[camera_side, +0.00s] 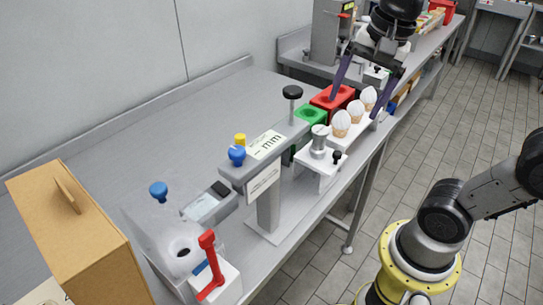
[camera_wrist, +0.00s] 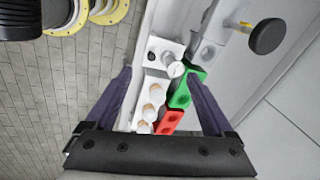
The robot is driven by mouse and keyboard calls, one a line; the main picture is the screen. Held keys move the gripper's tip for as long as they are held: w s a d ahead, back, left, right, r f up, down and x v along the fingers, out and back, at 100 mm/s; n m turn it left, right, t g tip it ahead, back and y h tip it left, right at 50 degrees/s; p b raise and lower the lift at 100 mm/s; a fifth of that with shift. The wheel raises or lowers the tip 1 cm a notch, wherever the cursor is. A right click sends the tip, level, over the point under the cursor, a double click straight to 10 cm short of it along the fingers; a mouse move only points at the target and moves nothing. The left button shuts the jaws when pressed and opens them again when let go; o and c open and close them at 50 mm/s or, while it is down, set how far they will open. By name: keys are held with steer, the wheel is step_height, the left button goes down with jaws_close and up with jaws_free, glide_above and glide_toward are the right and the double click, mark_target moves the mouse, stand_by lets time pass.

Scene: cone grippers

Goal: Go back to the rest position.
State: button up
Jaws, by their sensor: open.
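My gripper (camera_side: 366,92) is at the upper right in the side view, above the far part of the bench. Its two dark purple fingers point down and are spread apart, with nothing between them. In the wrist view the gripper (camera_wrist: 160,90) is open, and the bench items show below and between its fingers. Three ice cream cones with white tops stand in a white holder (camera_side: 352,131) below the gripper. The cones (camera_wrist: 153,98) also show in the wrist view, in a row between the fingers.
A red block (camera_side: 325,98) and a green block (camera_side: 312,116) sit beside the cones. A machine with a black knob (camera_side: 292,92) and blue knob (camera_side: 237,154) stands mid-bench. A red-handled device (camera_side: 208,265) and cardboard box (camera_side: 75,240) are nearer. The bench's back left (camera_side: 160,130) is clear.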

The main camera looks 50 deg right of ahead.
steer(key=s+a+f+n+t, duration=0.1)
steer(key=s+f+n+t, duration=0.2)
steer(key=n, duration=1.2)
step_height(320, 180, down, 4)
steer(key=s, duration=0.2)
steer(key=shift+s+a, duration=0.2)
steer(key=shift+s, duration=0.2)
